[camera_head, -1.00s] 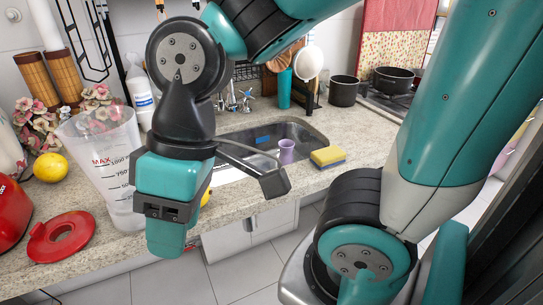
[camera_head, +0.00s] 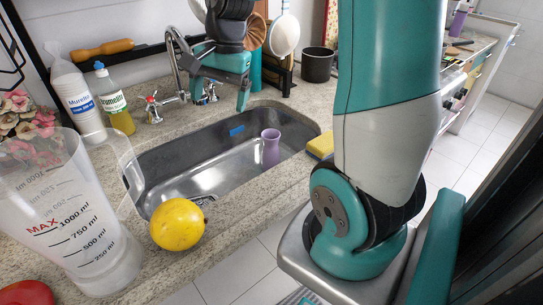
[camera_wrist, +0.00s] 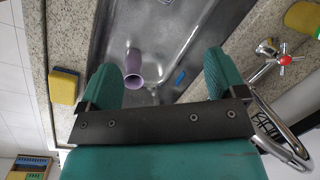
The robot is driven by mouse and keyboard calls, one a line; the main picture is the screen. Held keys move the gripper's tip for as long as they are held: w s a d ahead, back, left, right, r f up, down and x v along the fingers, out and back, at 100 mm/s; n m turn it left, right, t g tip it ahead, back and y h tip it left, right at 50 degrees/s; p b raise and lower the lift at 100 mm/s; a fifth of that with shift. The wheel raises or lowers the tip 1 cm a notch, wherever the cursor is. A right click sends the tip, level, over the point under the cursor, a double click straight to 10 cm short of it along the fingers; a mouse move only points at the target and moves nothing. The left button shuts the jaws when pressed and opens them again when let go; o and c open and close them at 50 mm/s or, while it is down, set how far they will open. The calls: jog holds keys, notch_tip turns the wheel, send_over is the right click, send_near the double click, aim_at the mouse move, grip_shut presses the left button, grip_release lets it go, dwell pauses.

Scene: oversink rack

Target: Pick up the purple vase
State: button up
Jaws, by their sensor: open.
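The purple vase (camera_head: 270,148) stands inside the sink basin (camera_head: 190,183), towards its right end. In the wrist view the vase (camera_wrist: 133,68) shows between and beyond my two fingers, nearer the left one, with its open mouth towards the camera. My gripper (camera_wrist: 168,75) is open and empty, and does not touch the vase. In the head view my gripper (camera_head: 241,96) is above the back right part of the sink, higher than the vase and behind it. One finger is mostly hidden there.
The faucet (camera_head: 180,62) rises behind the sink, close to my gripper. A yellow sponge (camera_head: 321,145) lies at the sink's right rim. A measuring jug (camera_head: 75,225) and a yellow lemon (camera_head: 178,224) are at the front left. Two bottles (camera_head: 112,100) stand at the back left.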

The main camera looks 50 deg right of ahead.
jog(key=s+d+f+m, duration=0.1)
jog(key=d+f+m, duration=0.1)
jog(key=d+m, duration=0.55)
jog(key=s+d+f+m, duration=0.15)
jog(key=d+m, duration=0.25)
jog(key=d, duration=0.6)
jog(key=b, duration=0.1)
send_near(270, 141)
notch_tip(270, 141, down, 6)
jog(key=w+d, duration=0.1)
jog(key=w, duration=0.1)
jog(key=shift+m+h, duration=0.35)
jog(key=shift+h, duration=0.05)
jog(key=f, duration=0.6)
jog(key=shift+w+a, duration=0.3)
jog(key=shift+a, duration=0.1)
